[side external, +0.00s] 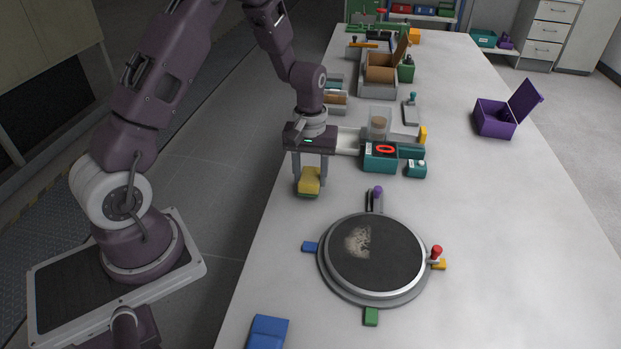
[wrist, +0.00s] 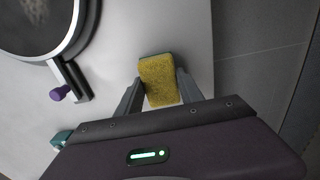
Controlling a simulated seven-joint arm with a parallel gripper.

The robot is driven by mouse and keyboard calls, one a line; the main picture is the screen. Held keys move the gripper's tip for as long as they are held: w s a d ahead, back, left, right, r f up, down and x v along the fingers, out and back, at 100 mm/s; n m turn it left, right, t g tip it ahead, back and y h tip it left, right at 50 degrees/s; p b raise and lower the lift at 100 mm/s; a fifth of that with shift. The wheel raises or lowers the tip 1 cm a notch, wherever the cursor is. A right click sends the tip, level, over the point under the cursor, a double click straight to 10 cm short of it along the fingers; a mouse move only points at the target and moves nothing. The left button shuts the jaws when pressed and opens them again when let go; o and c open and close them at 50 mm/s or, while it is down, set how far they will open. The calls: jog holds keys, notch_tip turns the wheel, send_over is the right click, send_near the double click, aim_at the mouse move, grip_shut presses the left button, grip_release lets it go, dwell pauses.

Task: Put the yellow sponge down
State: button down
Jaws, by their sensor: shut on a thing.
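A yellow sponge (side external: 309,181) with a green underside is held between the two fingers of my gripper (side external: 310,180) in the side external view. It is near the table's left edge, left of and behind the round plate. I cannot tell whether its underside touches the table. In the wrist view the sponge (wrist: 159,79) lies between the fingertips of my gripper (wrist: 158,88), which are shut on its sides. The table's edge shows just right of it there.
A round dark plate (side external: 405,250) with a pale patch and coloured tabs stands at the front. A teal box (side external: 380,163) with a red ring and other small boxes are behind the gripper. A blue block (side external: 268,331) lies at the near edge. Bare table surrounds the sponge's front.

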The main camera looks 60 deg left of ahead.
jog(key=shift+f, duration=0.5)
jog(key=shift+f, duration=0.15)
jog(key=c, duration=0.7)
grip_release()
jog(key=shift+c, duration=0.2)
